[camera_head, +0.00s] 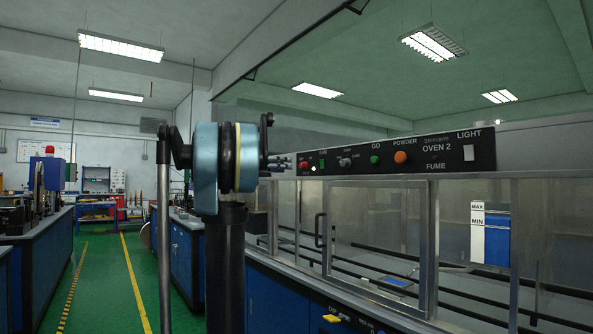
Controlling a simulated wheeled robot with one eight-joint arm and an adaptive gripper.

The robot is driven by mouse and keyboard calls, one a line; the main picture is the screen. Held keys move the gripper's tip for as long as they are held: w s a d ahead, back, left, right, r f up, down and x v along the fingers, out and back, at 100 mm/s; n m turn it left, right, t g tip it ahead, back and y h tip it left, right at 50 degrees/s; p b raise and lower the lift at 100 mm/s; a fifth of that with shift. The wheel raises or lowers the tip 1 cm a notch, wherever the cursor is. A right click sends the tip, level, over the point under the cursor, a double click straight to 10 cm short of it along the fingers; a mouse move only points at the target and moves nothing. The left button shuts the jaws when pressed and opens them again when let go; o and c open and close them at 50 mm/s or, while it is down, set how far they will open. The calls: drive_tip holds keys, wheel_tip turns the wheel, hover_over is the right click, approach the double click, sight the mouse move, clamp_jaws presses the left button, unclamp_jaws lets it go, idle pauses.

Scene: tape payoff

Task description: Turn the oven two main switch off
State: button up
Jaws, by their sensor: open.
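The black control panel (420,155) labelled OVEN 2 runs along the top of a metal-and-glass cabinet. It carries a red knob (303,165), a green button (322,163), a small grey switch (345,161), a green GO button (375,160), an orange POWDER button (400,157) and a white LIGHT switch (468,153). A yellow part (332,318) shows on the blue front below, near the bottom edge. No readable label says main switch.
Glass doors with a metal frame (427,250) and a black handle (319,230) sit under the panel. Blue workbenches (40,240) line the left. A green floor aisle (100,275) with yellow lines is clear between the benches.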

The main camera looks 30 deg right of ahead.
sight(300, 166)
drive_tip(key=d, duration=0.8)
drive_tip(key=shift+w, duration=0.1)
drive_tip(key=shift+a, duration=0.1)
